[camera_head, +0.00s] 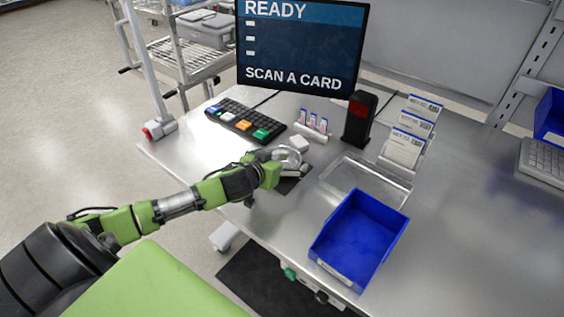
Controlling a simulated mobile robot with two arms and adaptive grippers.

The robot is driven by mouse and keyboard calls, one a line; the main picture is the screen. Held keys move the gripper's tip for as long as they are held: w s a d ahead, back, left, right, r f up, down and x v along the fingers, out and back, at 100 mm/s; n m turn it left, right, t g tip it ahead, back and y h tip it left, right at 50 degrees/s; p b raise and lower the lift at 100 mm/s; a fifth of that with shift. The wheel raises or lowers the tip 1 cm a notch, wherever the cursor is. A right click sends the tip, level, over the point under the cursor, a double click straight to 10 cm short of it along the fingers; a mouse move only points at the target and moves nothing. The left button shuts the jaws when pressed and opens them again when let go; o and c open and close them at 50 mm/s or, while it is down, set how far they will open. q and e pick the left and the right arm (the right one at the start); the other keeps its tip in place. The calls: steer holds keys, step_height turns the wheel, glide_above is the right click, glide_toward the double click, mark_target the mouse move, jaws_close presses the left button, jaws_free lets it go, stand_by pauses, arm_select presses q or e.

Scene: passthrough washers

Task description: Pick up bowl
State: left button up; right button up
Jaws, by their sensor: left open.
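My left arm reaches in from the left over the metal table, and my left gripper (290,168) is open at the table's near-left part, above a small dark mat (291,184). A small round grey shape (287,155) shows at the gripper; it may be the bowl, but it is partly hidden and too small to be sure. I cannot tell whether the fingers touch it. My right gripper is not in view.
A blue bin (337,262) and a shallow metal tray (390,185) lie to the right. A keyboard (243,120), a small white block (299,144), a black scanner post (358,120), a card rack (408,140) and a monitor (302,40) stand behind.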

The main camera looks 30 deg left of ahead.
arm_select(q)
steer(key=shift+w+f, duration=0.3)
steer(key=shift+w, duration=0.2)
steer(key=shift+s, duration=0.1)
steer(key=c, duration=1.2)
steer(key=shift+c, duration=0.2)
